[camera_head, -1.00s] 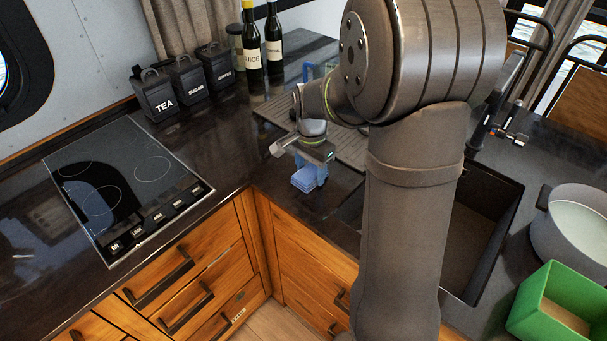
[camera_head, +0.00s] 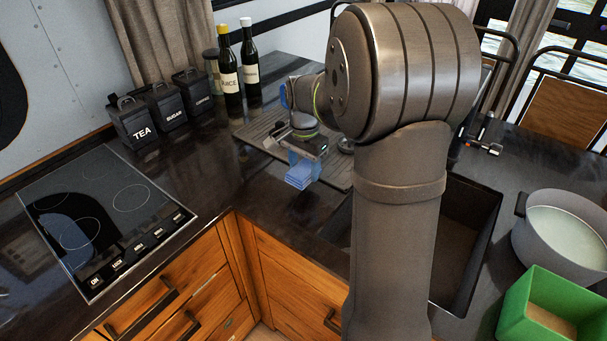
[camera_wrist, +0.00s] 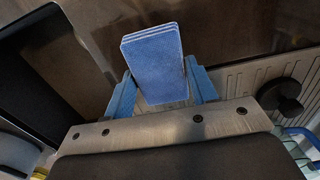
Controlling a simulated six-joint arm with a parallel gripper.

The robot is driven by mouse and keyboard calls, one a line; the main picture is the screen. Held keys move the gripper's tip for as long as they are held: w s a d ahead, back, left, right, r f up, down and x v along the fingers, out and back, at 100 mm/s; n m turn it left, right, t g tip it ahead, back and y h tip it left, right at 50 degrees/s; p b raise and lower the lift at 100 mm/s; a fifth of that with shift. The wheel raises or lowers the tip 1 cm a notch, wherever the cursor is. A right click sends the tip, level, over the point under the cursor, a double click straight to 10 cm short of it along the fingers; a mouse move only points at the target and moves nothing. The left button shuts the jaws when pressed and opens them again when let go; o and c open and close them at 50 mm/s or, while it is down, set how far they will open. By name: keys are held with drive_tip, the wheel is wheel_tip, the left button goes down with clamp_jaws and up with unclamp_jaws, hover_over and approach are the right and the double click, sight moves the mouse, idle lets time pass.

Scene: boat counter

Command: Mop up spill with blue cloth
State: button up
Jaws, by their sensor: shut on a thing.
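The blue cloth (camera_head: 300,175) is a folded, layered pad held below my gripper (camera_head: 304,160) near the inner corner of the counter. In the wrist view, the cloth (camera_wrist: 153,62) sits between the two blue fingers of my gripper (camera_wrist: 162,92), which is shut on it. I cannot tell whether the cloth touches the counter. The spill cannot be made out clearly; the dark, glossy counter (camera_head: 215,165) shows reflections around the cloth.
The sink (camera_head: 470,235) lies right of my arm, with a grey pot (camera_head: 560,240) and green box (camera_head: 515,305) beyond. A cooktop (camera_head: 100,215) is at left. Tea, sugar and coffee canisters (camera_head: 135,125) and bottles (camera_head: 228,80) stand behind. A ribbed drainboard (camera_head: 265,133) lies behind the gripper.

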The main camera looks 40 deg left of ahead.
drive_tip(key=shift+r, duration=1.7)
drive_tip(key=shift+n, duration=0.5)
drive_tip(key=w+d, duration=0.2)
drive_tip(key=w, duration=0.1)
drive_tip(key=w+d+f, duration=0.1)
drive_tip(key=w+d, duration=0.1)
drive_tip(key=w, duration=0.1)
drive_tip(key=w+d+f, duration=0.1)
drive_tip(key=w+d, duration=0.2)
drive_tip(key=shift+w+f, duration=0.2)
drive_tip(key=w+d+f, duration=0.4)
drive_tip(key=w+d, duration=0.2)
drive_tip(key=d, duration=0.3)
drive_tip(key=shift+m, duration=0.4)
drive_tip(key=d+f, duration=0.5)
drive_tip(key=d, duration=0.2)
drive_tip(key=d+f, duration=0.6)
drive_tip(key=d, duration=0.2)
drive_tip(key=d+f, duration=0.6)
drive_tip(key=d, duration=0.1)
drive_tip(key=shift+s+d, duration=0.3)
drive_tip(key=shift+s, duration=0.05)
drive_tip(key=shift+a, duration=0.1)
